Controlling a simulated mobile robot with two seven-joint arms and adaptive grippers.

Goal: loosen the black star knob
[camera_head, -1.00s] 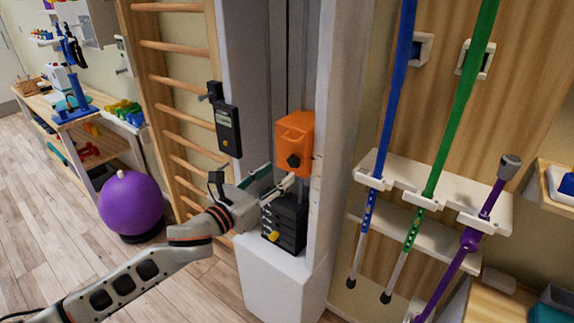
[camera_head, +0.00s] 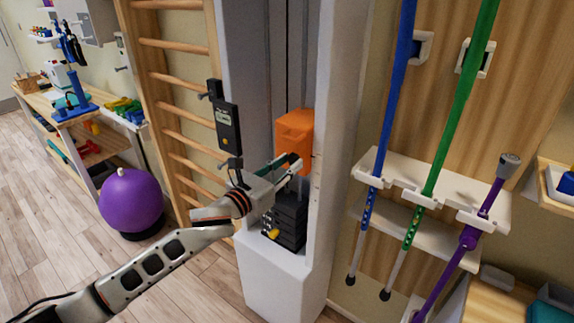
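The orange block (camera_head: 294,127) sits in the upright channel of the white column. The black star knob on its front is now hidden behind my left gripper (camera_head: 291,166). The gripper's fingertips are at the lower front of the orange block, where the knob is. I cannot tell whether the fingers touch the knob or have closed around it. My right gripper is not in view.
Black weight plates (camera_head: 287,222) with a yellow pin knob (camera_head: 272,234) stand below the gripper. A black device with a screen (camera_head: 227,128) hangs left of the column. Blue, green and purple poles hang in a white rack (camera_head: 456,193) at right.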

